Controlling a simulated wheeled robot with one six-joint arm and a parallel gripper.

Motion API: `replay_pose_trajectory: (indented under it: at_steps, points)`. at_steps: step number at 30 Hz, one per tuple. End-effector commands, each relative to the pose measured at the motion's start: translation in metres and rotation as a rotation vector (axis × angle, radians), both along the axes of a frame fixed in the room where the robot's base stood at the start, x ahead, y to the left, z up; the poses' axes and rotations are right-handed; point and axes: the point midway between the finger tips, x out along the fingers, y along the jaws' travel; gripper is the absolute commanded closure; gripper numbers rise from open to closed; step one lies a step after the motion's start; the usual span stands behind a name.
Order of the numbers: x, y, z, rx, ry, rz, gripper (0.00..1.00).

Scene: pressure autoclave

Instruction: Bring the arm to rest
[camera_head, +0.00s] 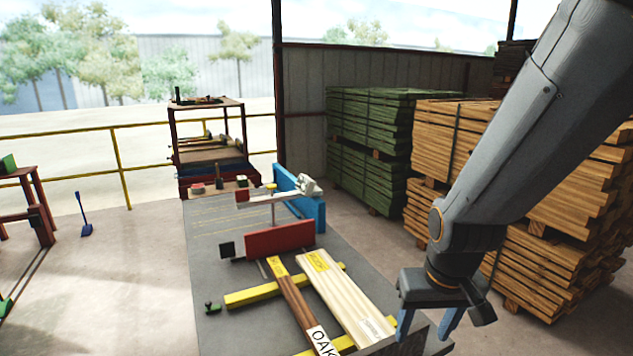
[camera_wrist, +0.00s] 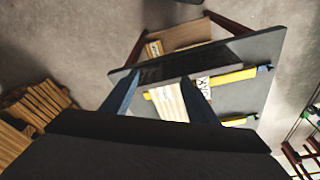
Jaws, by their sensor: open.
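My gripper (camera_head: 427,328) hangs pointing down at the right front edge of the grey worktable (camera_head: 220,290). Its two blue fingers are apart, and I see nothing between them. The wrist view also shows my gripper (camera_wrist: 160,90) with its fingers spread, the worktable (camera_wrist: 255,75) beyond them. My arm (camera_head: 520,130) slants down from the upper right of the head view. A pale board (camera_head: 345,295) and a brown board marked OAK (camera_head: 295,300) lie on the table, left of my gripper. The fingertips look apart from both boards.
Yellow bars (camera_head: 250,297) lie under the boards. A red block (camera_head: 280,240) and a blue panel (camera_head: 300,195) stand farther back on the table. Stacks of green (camera_head: 370,150) and orange (camera_head: 450,150) timber rise behind my arm. Open floor (camera_head: 120,270) lies to the left.

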Motion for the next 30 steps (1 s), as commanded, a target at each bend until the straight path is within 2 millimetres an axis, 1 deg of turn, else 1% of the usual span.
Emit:
replay_pose_trajectory:
  at_steps: [1,7,15,17,21,30]
  points:
    - [0.001,0.000,-0.008,0.000,0.005,0.000,0.46]
    - [0.001,0.000,-0.031,0.000,0.028,0.000,0.46]
    - [0.002,0.001,-0.073,0.001,0.072,-0.001,0.46]
    - [0.002,0.001,-0.080,0.001,0.079,-0.001,0.46]
    - [0.001,0.001,-0.085,0.001,0.087,-0.001,0.46]
    - [0.001,0.001,-0.083,0.001,0.088,-0.001,0.46]
